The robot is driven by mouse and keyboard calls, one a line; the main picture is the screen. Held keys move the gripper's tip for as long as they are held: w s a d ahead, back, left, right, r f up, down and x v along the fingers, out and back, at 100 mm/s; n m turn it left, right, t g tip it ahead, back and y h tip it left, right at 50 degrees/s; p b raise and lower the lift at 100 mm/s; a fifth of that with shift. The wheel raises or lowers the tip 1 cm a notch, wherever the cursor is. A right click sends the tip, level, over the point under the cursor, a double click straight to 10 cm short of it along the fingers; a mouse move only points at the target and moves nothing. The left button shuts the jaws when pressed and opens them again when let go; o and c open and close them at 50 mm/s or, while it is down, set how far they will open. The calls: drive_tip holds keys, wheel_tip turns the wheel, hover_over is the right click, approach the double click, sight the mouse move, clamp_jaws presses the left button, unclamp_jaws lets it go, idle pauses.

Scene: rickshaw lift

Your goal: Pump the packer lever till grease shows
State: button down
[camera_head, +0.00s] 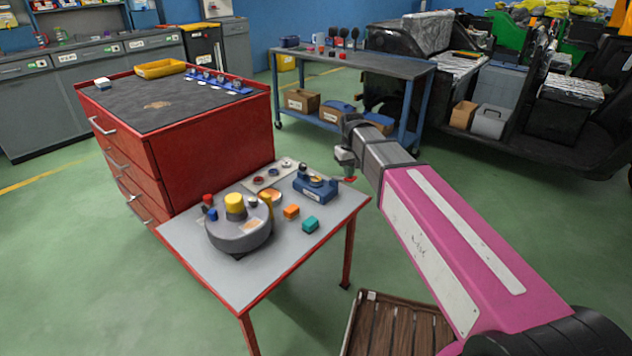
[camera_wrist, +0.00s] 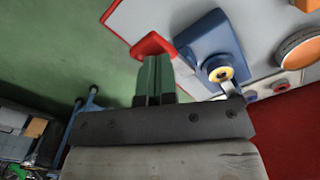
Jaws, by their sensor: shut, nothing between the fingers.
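The blue packer (camera_head: 316,187) sits near the far right corner of the small red-edged table, with a brass ring on top. In the wrist view its blue body (camera_wrist: 214,42) and the ring (camera_wrist: 221,73) are to the right of my fingers. A red piece (camera_head: 349,180), apparently the lever's grip, shows at the packer's right, just below my gripper (camera_head: 344,160). In the wrist view the red piece (camera_wrist: 152,44) lies at my fingertips (camera_wrist: 157,62); I cannot tell if they touch. My fingers are shut and empty. I cannot make out any grease.
A red drawer cabinet (camera_head: 215,150) stands behind left. A wooden pallet (camera_head: 398,328) lies at front right. Green floor is open behind.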

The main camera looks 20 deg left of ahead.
drive_tip(key=shift+r, duration=3.5)
drive_tip(key=shift+f, duration=1.8)
drive_tip(key=shift+f, duration=0.2)
drive_tip(key=shift+f, duration=2.25)
drive_tip(key=shift+r, duration=4.25)
